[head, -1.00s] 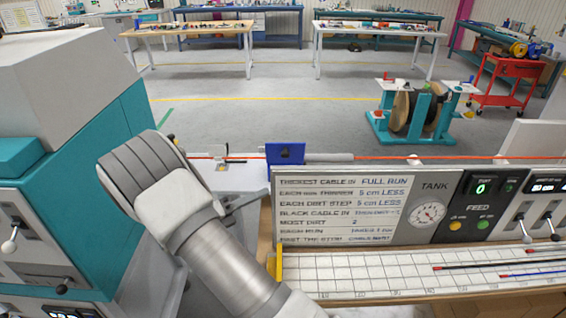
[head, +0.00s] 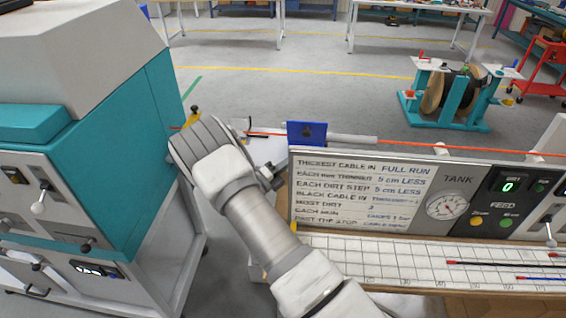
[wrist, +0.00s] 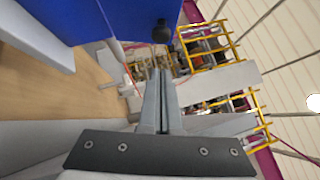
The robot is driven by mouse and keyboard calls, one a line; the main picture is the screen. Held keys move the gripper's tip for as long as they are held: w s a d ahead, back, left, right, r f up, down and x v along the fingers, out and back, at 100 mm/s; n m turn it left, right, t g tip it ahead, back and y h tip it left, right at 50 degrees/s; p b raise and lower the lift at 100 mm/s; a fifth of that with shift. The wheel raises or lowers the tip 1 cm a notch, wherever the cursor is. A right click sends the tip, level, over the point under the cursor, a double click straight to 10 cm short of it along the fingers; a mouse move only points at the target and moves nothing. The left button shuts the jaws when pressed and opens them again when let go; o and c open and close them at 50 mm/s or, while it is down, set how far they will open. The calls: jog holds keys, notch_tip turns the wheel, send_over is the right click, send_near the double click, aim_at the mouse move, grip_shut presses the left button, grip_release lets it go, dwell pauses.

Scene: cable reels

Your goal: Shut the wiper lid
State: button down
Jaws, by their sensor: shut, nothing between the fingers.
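A blue block (head: 306,133) stands behind the lettered panel, on the line of the red cable; I take it as the wiper with its lid. In the wrist view a large blue surface (wrist: 80,18) fills the upper left, with a dark round knob (wrist: 161,32) by its right edge. I cannot tell the lid's angle. My gripper (wrist: 160,75) is shut and empty, its fingertips below the knob in that picture, with no clear contact. In the head view my wrist hides most of the gripper, left of the blue block.
A lettered panel (head: 360,195) with a tank gauge and feed buttons stands right of my arm. A teal and grey machine (head: 100,170) stands close on the left. A white tube (head: 352,140) and the red cable (head: 450,148) run right from the block. A reel stand (head: 455,95) is beyond.

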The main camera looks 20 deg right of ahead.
aim_at(310, 135)
jog(key=shift+w+d+r+p, duration=0.1)
jog(key=shift+w+d+r, duration=0.2)
jog(key=shift+w, duration=0.3)
jog(key=shift+w+d+r+p, duration=0.15)
jog(key=shift+w+d, duration=0.1)
jog(key=shift+w, duration=0.35)
jog(key=shift+w+d+r+p, duration=0.1)
jog(key=shift+w+d+r, duration=0.2)
jog(key=shift+w, duration=0.3)
jog(key=shift+r, duration=0.1)
